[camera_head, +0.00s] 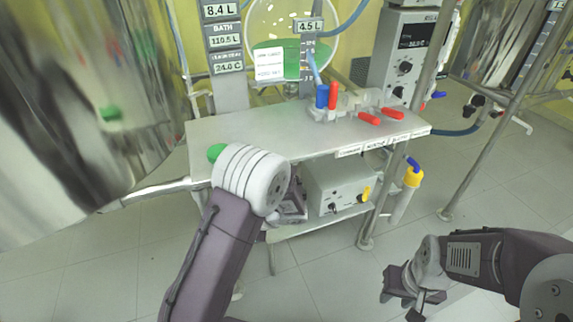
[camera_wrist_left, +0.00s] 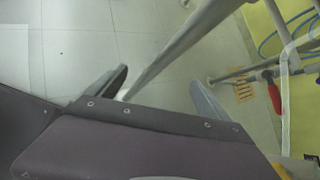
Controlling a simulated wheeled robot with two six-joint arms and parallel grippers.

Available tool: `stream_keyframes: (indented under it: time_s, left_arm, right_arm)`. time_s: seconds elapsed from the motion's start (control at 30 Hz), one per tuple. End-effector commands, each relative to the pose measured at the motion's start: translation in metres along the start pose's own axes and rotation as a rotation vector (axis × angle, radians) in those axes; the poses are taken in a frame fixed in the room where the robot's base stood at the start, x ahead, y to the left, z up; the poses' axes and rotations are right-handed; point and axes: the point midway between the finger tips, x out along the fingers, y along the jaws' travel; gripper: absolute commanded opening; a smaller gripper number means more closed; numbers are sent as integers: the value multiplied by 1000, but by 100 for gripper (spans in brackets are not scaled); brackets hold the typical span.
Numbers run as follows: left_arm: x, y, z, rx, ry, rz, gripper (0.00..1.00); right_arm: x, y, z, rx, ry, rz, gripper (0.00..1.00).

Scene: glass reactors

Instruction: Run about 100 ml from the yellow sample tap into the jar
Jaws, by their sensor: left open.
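A yellow fitting with a blue handle (camera_head: 412,174) sits on top of a pale upright tube beside the bench's right legs; I cannot be sure it is the sample tap. A smaller yellow part (camera_head: 366,193) shows at the right end of a white box on the lower shelf. I cannot make out the jar. My left gripper (camera_wrist_left: 158,78) is open and empty in the left wrist view, with a metal pole behind the gap. In the head view its wrist hides most of it, before the shelf. My right gripper (camera_head: 405,290) is over the floor at lower right, apart from everything.
A metal bench (camera_head: 255,130) carries red and blue valve handles (camera_head: 330,97). The white box (camera_head: 335,190) stands on its lower shelf. A large shiny vessel (camera_head: 70,100) fills the left. A metal frame pole (camera_head: 400,150) stands at right. Tiled floor (camera_head: 330,260) is clear in front.

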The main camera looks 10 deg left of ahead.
Motion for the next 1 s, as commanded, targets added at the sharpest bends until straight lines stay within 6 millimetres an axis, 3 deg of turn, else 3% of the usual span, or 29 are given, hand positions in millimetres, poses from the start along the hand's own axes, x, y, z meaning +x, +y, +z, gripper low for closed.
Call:
stream_keyframes:
  time_s: [0.13, 0.2, 0.3, 0.4, 0.53, 0.67, 1.0]
  left_arm:
    - [-16, -86, -32, 331, -220, -352, 91]
    - [-39, -124, -61, 469, -331, -557, 91]
    - [-74, -156, -102, 588, -449, -795, 91]
    - [-96, -167, -126, 638, -509, -929, 91]
    - [-104, -170, -134, 650, -527, -974, 91]
    - [-97, -177, -134, 647, -526, -970, 91]
    - [-64, -234, -126, 645, -525, -968, 91]
  right_arm:
    - [-15, 0, -2, 0, 0, 0, 36]
    - [-20, 0, -2, 0, 0, 0, 36]
    - [-24, 0, -2, 0, 0, 0, 36]
    - [-25, 0, -3, 0, 0, 0, 36]
    - [-25, 0, -3, 0, 0, 0, 36]
    - [-19, 0, -2, 0, 0, 0, 36]
    - [9, 0, 1, 0, 0, 0, 36]
